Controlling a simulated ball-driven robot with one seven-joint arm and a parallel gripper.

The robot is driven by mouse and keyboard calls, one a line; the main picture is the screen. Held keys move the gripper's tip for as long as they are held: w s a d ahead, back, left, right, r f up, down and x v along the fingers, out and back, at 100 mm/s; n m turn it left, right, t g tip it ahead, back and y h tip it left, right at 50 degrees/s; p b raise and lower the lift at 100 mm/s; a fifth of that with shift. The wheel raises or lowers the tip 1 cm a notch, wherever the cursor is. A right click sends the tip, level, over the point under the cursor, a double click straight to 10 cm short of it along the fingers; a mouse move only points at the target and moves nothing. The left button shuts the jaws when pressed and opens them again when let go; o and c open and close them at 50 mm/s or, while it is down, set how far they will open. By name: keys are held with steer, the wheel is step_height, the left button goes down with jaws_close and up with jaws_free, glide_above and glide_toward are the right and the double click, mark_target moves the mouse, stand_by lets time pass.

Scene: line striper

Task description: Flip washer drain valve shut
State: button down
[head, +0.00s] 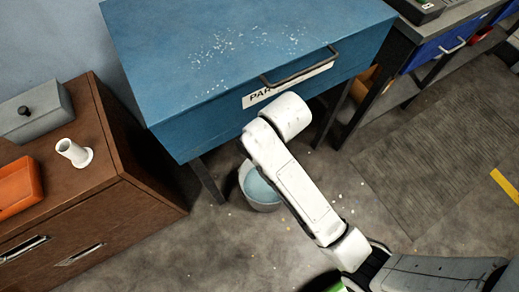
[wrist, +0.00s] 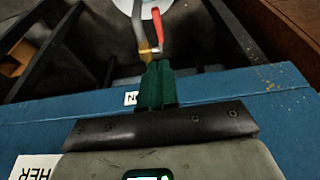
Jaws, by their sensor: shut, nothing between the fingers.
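The drain valve shows in the wrist view, with a red lever (wrist: 157,25) and a brass-coloured fitting (wrist: 147,50) on a grey metal pipe (wrist: 138,22). The lever points up the picture, close beside the pipe. My gripper (wrist: 158,66) has dark green fingers, shut and empty. Their tips appear just below the fitting and lever base in the picture; I cannot tell whether they touch. The blue washer (head: 240,50) stands in the middle of the head view, and its blue edge (wrist: 280,88) crosses the wrist view. The valve and gripper are hidden in the head view.
A bucket of bluish liquid (head: 260,190) stands on the floor under the washer's front, partly behind my white arm. A brown cabinet (head: 150,195) is at left, with an orange bin (head: 18,186) on top. Dark washer legs flank the valve. Floor at right is open.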

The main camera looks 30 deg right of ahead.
steer(key=x, duration=0.4)
steer(key=b+x, duration=0.1)
steer(key=x, duration=0.3)
steer(key=s+x, duration=0.1)
steer(key=x, duration=0.3)
steer(key=shift+f+b, duration=0.25)
steer(key=shift+b, duration=0.1)
steer(key=shift+x, duration=0.8)
steer(key=shift+s+f, duration=0.1)
steer(key=shift+s, duration=0.05)
steer(key=shift+f+b, duration=0.1)
steer(key=shift+b, duration=0.25)
